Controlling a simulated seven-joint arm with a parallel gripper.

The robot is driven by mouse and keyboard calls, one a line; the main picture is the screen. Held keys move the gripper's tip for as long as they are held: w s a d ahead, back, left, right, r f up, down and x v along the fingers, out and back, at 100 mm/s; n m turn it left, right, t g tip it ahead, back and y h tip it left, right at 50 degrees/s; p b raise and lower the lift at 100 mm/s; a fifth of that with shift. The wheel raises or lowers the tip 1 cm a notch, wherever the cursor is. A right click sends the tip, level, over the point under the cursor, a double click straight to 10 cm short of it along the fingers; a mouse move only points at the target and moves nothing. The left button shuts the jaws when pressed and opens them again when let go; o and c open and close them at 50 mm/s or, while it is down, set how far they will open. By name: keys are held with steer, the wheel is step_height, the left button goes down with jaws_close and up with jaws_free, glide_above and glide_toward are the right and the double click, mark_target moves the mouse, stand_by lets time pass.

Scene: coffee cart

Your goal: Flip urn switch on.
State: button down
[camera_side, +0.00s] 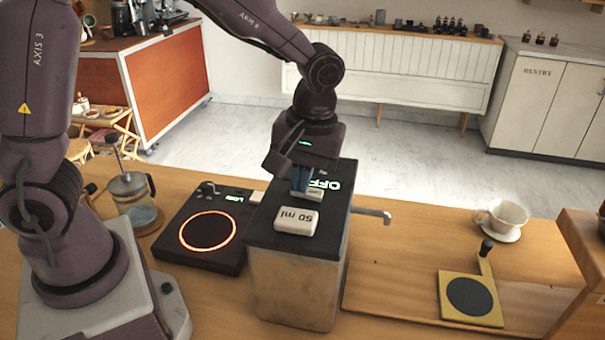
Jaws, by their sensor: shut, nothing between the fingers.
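The urn (297,280) is a metal box with a black top (265,232) and a spout (372,214) on its right side. A glowing display reading OFF (325,184), upside down in the picture, shows on its top near the far end. My gripper (301,188) points down over the urn top, shut and empty, by that pale piece. I cannot tell whether it touches.
A black hot plate (172,240) with a glowing orange ring stands left of the urn. A glass press (137,205) stands further left. At right are a white dripper cup (502,218) and a yellow stand (449,300) with a black disc. The wooden counter between is clear.

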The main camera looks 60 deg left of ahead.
steer(key=shift+s+a+f+t+h, duration=0.25)
steer(key=shift+f+t+h, duration=0.25)
steer(key=shift+t+h, duration=0.25)
steer(key=shift+d, duration=0.15)
steer(key=shift+w+d+r, duration=0.15)
steer(key=shift+w+d, duration=0.4)
steer(key=shift+d, duration=0.15)
step_height(320, 180, up, 15)
steer(key=shift+a+f, duration=0.2)
steer(key=shift+a, duration=0.2)
